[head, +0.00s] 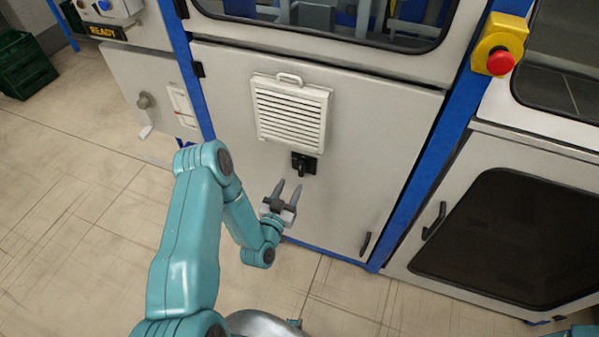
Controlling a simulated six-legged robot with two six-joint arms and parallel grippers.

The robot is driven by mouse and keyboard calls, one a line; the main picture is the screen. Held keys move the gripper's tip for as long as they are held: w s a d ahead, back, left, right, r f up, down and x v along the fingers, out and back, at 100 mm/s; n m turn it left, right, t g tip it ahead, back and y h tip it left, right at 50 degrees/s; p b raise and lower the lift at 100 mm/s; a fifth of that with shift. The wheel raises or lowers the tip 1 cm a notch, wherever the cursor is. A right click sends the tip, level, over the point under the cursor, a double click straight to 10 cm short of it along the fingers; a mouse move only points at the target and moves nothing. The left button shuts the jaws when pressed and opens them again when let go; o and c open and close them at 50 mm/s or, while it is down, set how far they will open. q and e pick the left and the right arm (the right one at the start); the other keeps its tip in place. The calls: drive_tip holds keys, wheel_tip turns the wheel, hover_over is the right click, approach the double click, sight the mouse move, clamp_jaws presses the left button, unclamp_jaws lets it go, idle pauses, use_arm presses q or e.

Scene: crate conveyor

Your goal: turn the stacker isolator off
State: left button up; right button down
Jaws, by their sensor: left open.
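A small black rotary switch (304,164), which looks like the isolator, sits on the light grey cabinet door just below a white louvred vent. Its knob is too small for me to tell its setting for sure. My left gripper (286,188) is open and empty. It is just below the switch and a little to its left in the picture, with its fingers pointing up towards it and apart from it. My right gripper is not in view.
The louvred vent (291,112) has a handle on top. A red emergency stop button (500,62) is on a yellow box at the upper right. Black door handles (365,244) stick out low down. Green crates (22,65) stand far left. The tiled floor at left is clear.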

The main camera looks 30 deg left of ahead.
sight(300, 167)
use_arm(q)
drive_tip(key=x, duration=0.8)
drive_tip(key=shift+d, duration=0.15)
drive_tip(key=shift+s, duration=0.1)
clamp_jaws()
